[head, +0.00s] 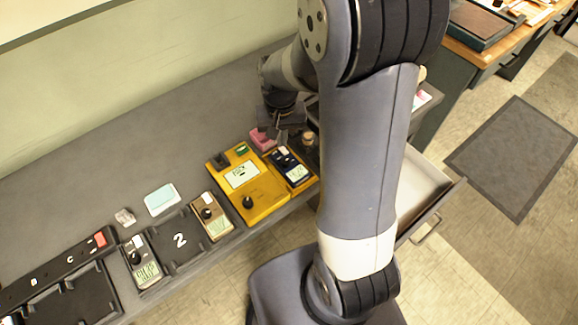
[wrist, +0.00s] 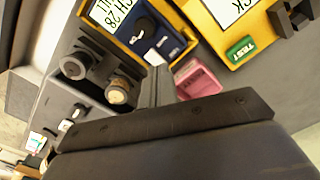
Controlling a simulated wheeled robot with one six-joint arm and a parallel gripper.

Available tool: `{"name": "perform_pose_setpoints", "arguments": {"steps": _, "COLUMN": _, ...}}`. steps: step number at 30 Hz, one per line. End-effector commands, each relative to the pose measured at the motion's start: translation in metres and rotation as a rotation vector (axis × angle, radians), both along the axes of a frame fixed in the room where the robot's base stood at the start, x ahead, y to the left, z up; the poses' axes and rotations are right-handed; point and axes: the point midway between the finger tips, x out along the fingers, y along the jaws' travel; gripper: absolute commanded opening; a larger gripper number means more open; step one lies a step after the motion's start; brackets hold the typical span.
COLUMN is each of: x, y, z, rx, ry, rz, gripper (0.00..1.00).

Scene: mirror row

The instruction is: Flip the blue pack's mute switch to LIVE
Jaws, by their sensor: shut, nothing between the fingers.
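The blue pack (head: 301,182) sits in the right bay of a yellow unit, display facing up. In the wrist view the blue pack (wrist: 163,27) is at the top, with its display, a black knob and small pale markings near its end. The mute switch and its position are too small to make out. My gripper (head: 283,136) is at the far end of the pack, just beyond its knob end. In the wrist view my gripper's fingers (wrist: 157,80) are shut and empty, pointing at that end. I cannot tell whether they touch it.
The yellow unit (head: 266,208) has a screen and a green TEST button (wrist: 240,48). Tan (head: 220,228) and grey (head: 137,277) packs sit further left. An open drawer (head: 425,190) is at right.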

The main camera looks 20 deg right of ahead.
Motion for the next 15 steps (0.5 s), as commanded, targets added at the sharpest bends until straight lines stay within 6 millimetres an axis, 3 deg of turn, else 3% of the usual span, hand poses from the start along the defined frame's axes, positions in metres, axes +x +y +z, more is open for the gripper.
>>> {"name": "perform_pose_setpoints", "arguments": {"steps": 15, "x": -0.0002, "y": 0.0, "z": -0.0086, "rx": 0.0, "ry": 0.001, "rz": 0.0, "gripper": 0.0}}
